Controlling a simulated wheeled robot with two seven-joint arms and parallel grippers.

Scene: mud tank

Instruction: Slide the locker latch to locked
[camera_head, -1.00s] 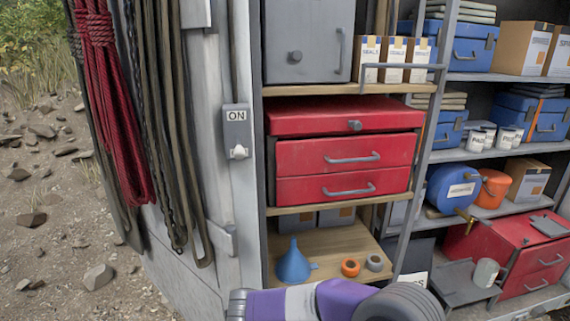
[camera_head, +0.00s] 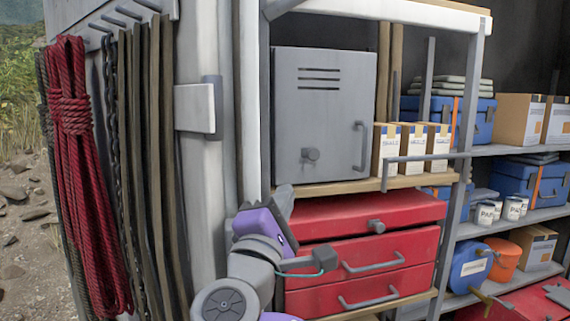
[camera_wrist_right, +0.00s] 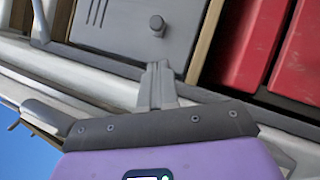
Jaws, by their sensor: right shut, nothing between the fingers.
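The grey locker (camera_head: 335,95) stands on the upper shelf with its door shut. A round grey knob (camera_head: 310,155), apparently the latch, sits low on the left of the door. A vertical bar handle (camera_head: 361,146) is at the right. My right gripper (camera_head: 284,194) is below and left of the knob, partly hidden by its purple wrist. In the right wrist view its fingers (camera_wrist_right: 158,72) are shut and empty, pointing at the knob (camera_wrist_right: 157,25) with a visible gap. I cannot tell the latch's state. My left gripper is out of view.
Red drawers (camera_head: 365,250) with bar handles are below the locker. Three small boxes (camera_head: 411,150) stand right of it, behind a grey rail (camera_head: 425,157). A pale post (camera_head: 250,100) edges the opening on the left, with ropes (camera_head: 73,130) beyond.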

